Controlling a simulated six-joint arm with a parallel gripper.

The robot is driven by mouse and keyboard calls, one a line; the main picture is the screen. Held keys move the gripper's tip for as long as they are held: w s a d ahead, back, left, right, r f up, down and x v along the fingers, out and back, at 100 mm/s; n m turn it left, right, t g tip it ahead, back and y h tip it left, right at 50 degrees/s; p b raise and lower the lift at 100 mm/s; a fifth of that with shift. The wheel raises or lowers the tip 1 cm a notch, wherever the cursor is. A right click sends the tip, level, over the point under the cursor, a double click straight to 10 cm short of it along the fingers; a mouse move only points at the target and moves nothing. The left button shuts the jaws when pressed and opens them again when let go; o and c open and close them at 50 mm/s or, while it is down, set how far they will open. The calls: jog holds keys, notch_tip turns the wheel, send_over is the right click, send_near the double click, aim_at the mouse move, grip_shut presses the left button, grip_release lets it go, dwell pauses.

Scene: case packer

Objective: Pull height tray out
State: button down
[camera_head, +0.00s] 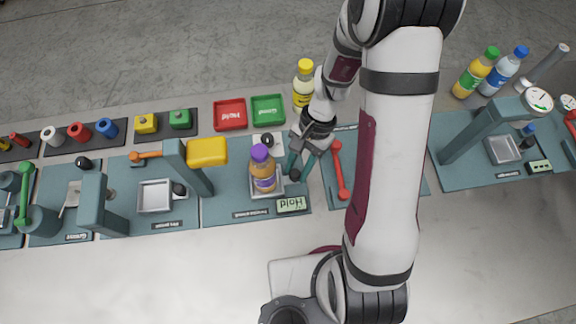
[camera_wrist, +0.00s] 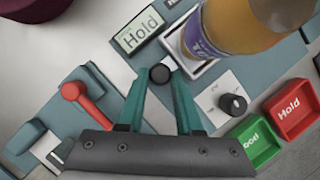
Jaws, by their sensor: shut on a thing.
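The height tray (camera_head: 278,190) is a small pale metal tray on a teal station plate. An orange juice bottle (camera_head: 262,172) with a purple cap stands upright in it. In the wrist view the tray (camera_wrist: 195,68) shows below the bottle (camera_wrist: 230,30), with a round black knob (camera_wrist: 160,73) at its near side. My gripper (camera_head: 295,172) is beside the tray, to the right of the bottle. In the wrist view its teal fingers (camera_wrist: 160,78) are closed around the black knob. The bottle hides part of the tray.
A display reading "Hold" (camera_head: 291,204) stands close to the tray. A black dial knob (camera_wrist: 233,104) is near my fingers. A red lever (camera_head: 340,170) is to the right. Red (camera_head: 230,114) and green (camera_head: 268,109) bins are behind. The bench front (camera_head: 180,265) is clear.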

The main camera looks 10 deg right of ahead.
jog(key=shift+d, duration=0.25)
jog(key=c, duration=0.6)
grip_release()
jog(key=shift+o, duration=0.2)
jog(key=shift+a, duration=0.1)
jog(key=v, duration=1.5)
jog(key=shift+r, duration=0.4)
jog(key=s+a+r+n+t, duration=0.1)
jog(key=s+a+r, duration=0.1)
jog(key=s, duration=0.6)
jog(key=s+a+r+n+t+h, duration=0.1)
jog(key=s+a+r+n+t, duration=0.1)
jog(key=s, duration=0.7)
jog(key=shift+a+h, duration=0.25)
jog(key=shift+h, duration=0.05)
